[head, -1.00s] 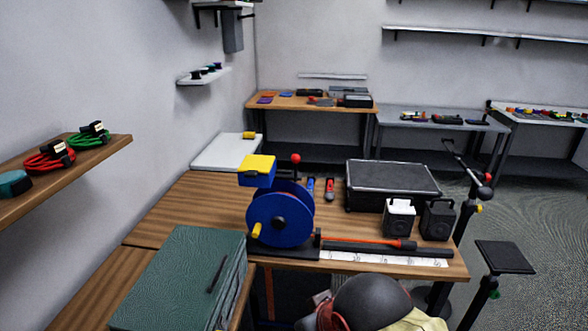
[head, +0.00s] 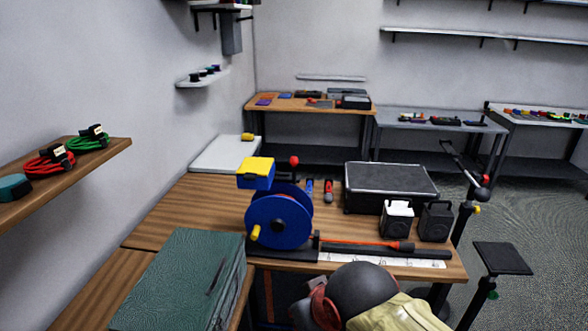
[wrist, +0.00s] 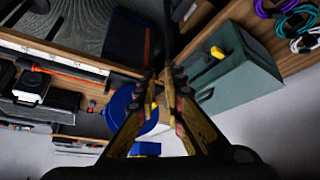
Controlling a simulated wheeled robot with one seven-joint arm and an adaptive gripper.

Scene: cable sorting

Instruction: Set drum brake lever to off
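A blue cable drum (head: 278,222) stands on the wooden bench on a black base, with a yellow crank handle (head: 255,232). A lever with a red ball knob (head: 294,161) rises behind the drum and looks near upright; most of its stem is hidden. A yellow and blue block (head: 255,172) sits beside it at the top. In the wrist view, my gripper (wrist: 160,75) points across the bench with its fingertips close together and nothing visible between them. The blue drum (wrist: 121,112) is partly hidden behind the left finger. My gripper's fingertips are not visible in the head view.
A green cabinet (head: 180,280) stands at the front left. A black case (head: 390,187) and two small boxes (head: 398,220) stand right of the drum. The bench (head: 175,218) is bare left of the drum.

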